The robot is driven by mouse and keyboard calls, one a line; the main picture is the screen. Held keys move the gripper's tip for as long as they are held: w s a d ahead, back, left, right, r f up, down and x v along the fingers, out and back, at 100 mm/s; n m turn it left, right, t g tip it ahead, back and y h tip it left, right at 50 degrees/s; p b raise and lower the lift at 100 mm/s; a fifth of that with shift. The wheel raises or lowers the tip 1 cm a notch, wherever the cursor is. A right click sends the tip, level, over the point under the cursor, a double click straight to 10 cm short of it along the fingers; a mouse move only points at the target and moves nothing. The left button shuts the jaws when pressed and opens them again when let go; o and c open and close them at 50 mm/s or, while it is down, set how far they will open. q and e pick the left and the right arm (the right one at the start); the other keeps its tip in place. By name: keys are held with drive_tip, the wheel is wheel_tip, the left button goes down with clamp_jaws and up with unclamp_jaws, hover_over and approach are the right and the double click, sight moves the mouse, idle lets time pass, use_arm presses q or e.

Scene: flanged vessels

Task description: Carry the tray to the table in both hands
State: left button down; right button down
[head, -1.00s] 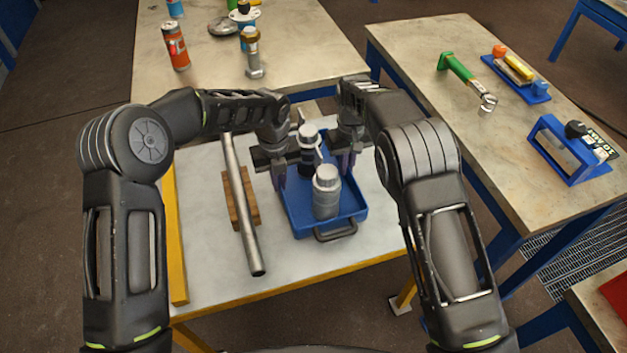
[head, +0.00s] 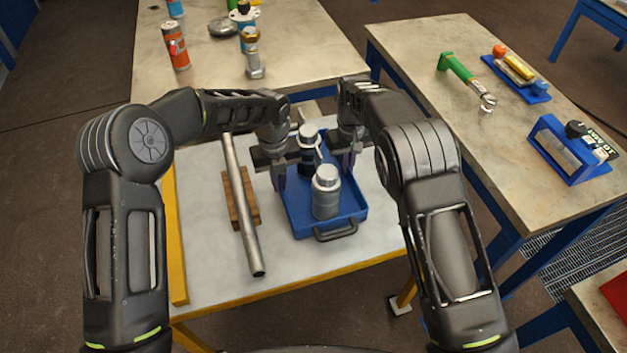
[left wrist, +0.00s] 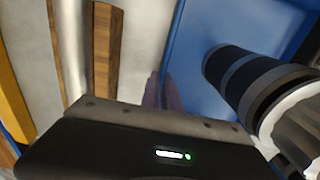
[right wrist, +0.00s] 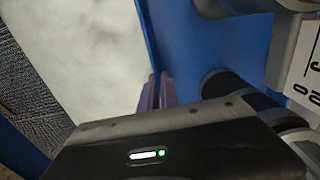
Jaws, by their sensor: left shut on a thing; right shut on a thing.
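The blue tray (head: 298,222) rests on or just above the white-topped cart in the head view; I cannot tell which. It carries a grey capped bottle (head: 326,193) near its front and a dark bottle with a pale cap (head: 308,150) behind. My left gripper (head: 279,182) is shut on the tray's left wall, with its fingers also at that wall in the left wrist view (left wrist: 163,92). My right gripper (head: 345,165) is shut on the tray's right wall, as the right wrist view (right wrist: 155,92) also shows. The tray's far end is partly hidden by my grippers.
On the cart (head: 205,270), a metal pipe (head: 243,205) lies across a wooden block (head: 250,208) left of the tray. A table (head: 300,50) behind holds an orange can (head: 175,47) and other items. A right-hand table (head: 430,50) holds a green-handled tool (head: 456,68); its near-left part is bare.

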use_arm(q)
drive_tip(key=shift+w+r, duration=0.15)
drive_tip(key=shift+r, duration=0.05)
use_arm(e)
drive_tip(key=shift+w+r, duration=0.15)
drive_tip(key=shift+r, duration=0.05)
